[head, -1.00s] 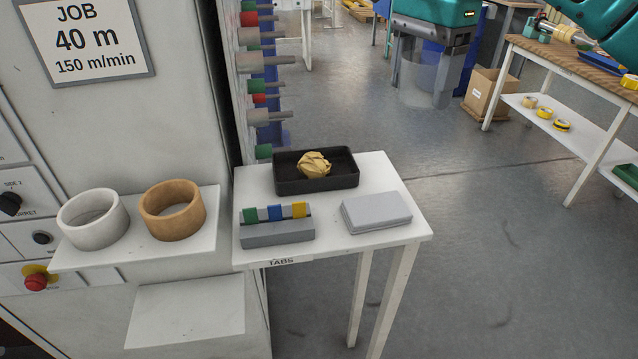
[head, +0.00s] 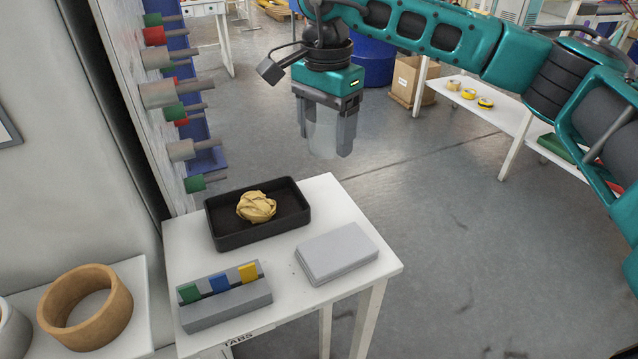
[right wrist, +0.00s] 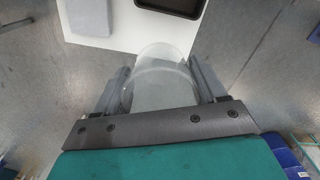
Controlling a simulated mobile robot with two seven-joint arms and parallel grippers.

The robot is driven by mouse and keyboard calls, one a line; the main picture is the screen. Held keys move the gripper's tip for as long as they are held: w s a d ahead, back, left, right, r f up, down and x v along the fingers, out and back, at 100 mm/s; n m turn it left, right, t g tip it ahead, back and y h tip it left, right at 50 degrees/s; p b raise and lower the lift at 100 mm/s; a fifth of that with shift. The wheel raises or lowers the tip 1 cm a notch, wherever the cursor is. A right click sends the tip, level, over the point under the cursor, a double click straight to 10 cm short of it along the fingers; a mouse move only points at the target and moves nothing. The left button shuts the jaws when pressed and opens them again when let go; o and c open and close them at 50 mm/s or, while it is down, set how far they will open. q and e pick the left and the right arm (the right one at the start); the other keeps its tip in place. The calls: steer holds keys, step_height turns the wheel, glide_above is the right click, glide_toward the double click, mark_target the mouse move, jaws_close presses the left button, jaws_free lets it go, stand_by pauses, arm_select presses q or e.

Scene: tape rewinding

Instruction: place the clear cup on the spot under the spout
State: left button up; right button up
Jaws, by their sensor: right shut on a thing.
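My right gripper (head: 325,135) is shut on the clear cup (head: 322,138), which is see-through and looks roughly upright between the two grey fingers. The gripper points down and holds the cup in the air beyond the far right corner of the small white table. In the right wrist view the cup (right wrist: 162,80) sits between the fingers, with the table edge behind it. No spout and no spot under one can be made out. My left gripper does not show.
The small table (head: 385,262) bears a black tray (head: 225,238) with a crumpled tan wad (head: 256,207), a grey pad (head: 338,252) and a tab holder (head: 228,308). Tape rings stand on a shelf at left, one of them tan (head: 85,308). Pegs (head: 160,94) jut from the panel.

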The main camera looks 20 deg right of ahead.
mark_target(325, 198)
step_height(325, 198, down, 10)
steer(key=shift+f, duration=0.25)
stand_by(0.3)
steer(key=shift+f, duration=0.2)
steer(key=o, duration=1)
steer(key=shift+r, duration=0.1)
